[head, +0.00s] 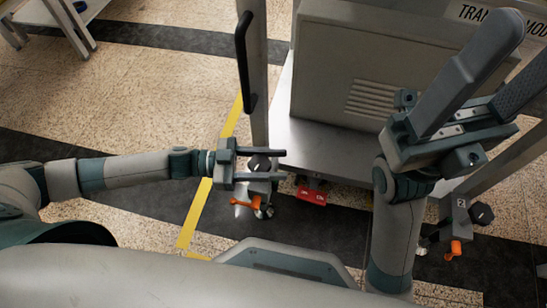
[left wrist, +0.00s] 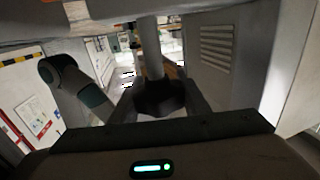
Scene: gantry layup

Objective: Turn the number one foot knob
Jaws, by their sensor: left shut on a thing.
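The dark foot knob (head: 258,163) is at the lower end of the upright post, above an orange lever (head: 245,203). My left gripper (head: 272,164) reaches in from the left, with one finger on each side of the knob, and is shut on it. In the left wrist view the dark faceted knob (left wrist: 158,97) sits between the fingers, below a round stem. The number on this foot is not readable. My right gripper (head: 488,72) is raised at the right, its two long fingers apart, with nothing seen between them.
A second foot marked 2 (head: 461,204) has a dark knob (head: 481,213) and an orange lever (head: 454,248), near my right arm. A red block (head: 312,195) lies under the cart shelf (head: 320,142). A black handle (head: 244,60) runs along the post. Yellow tape (head: 195,213) marks the floor.

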